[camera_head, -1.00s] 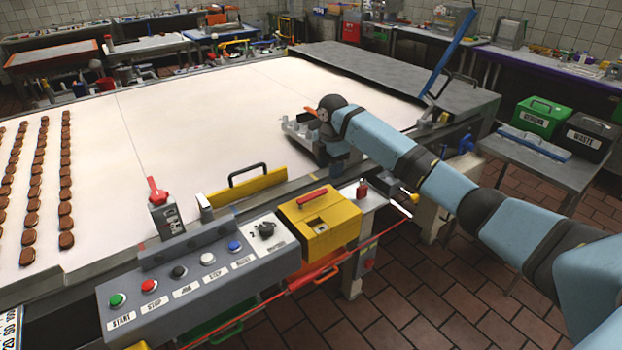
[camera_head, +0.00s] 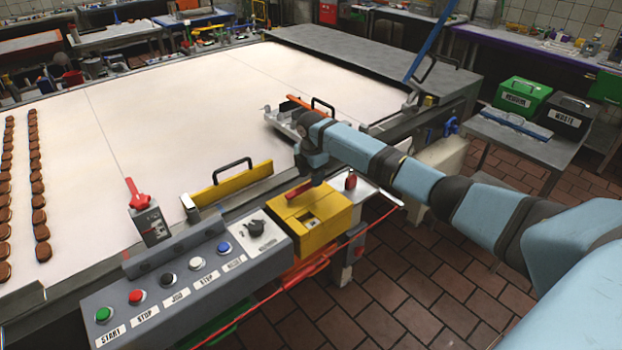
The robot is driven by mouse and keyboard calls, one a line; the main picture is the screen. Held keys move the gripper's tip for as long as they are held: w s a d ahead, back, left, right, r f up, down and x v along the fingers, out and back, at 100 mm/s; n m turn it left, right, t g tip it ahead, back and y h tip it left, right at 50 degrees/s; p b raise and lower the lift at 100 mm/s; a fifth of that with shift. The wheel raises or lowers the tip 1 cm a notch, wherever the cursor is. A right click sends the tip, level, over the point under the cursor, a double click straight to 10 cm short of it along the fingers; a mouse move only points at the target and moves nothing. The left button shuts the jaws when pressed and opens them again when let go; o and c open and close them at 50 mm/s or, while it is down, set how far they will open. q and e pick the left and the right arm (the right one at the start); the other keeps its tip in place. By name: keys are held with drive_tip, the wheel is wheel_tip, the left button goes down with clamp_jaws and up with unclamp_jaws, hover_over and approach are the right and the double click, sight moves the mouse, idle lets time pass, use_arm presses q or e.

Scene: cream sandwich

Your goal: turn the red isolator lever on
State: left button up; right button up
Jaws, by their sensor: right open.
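A red lever (camera_head: 298,190) lies almost flat along the back of the top of a yellow box (camera_head: 318,228) at the right end of the control panel. A second red lever (camera_head: 136,192) stands up, tilted, on a small grey box (camera_head: 150,224) at the conveyor's near edge. No readable label shows which one is the isolator. My right gripper (camera_head: 316,180) is open and points down just above the right end of the yellow box's lever; I cannot tell whether it touches. Its fingers are small and partly hidden by my wrist. My left gripper is out of view.
A grey panel (camera_head: 182,290) with several buttons and a black knob (camera_head: 255,228) adjoins the yellow box. A yellow guard with a black handle (camera_head: 232,184) stands behind it. A red cable runs below.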

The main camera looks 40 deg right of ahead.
drive_tip(key=shift+f, duration=0.95)
drive_tip(key=shift+c, duration=0.2)
clamp_jaws()
drive_tip(key=shift+r, duration=0.1)
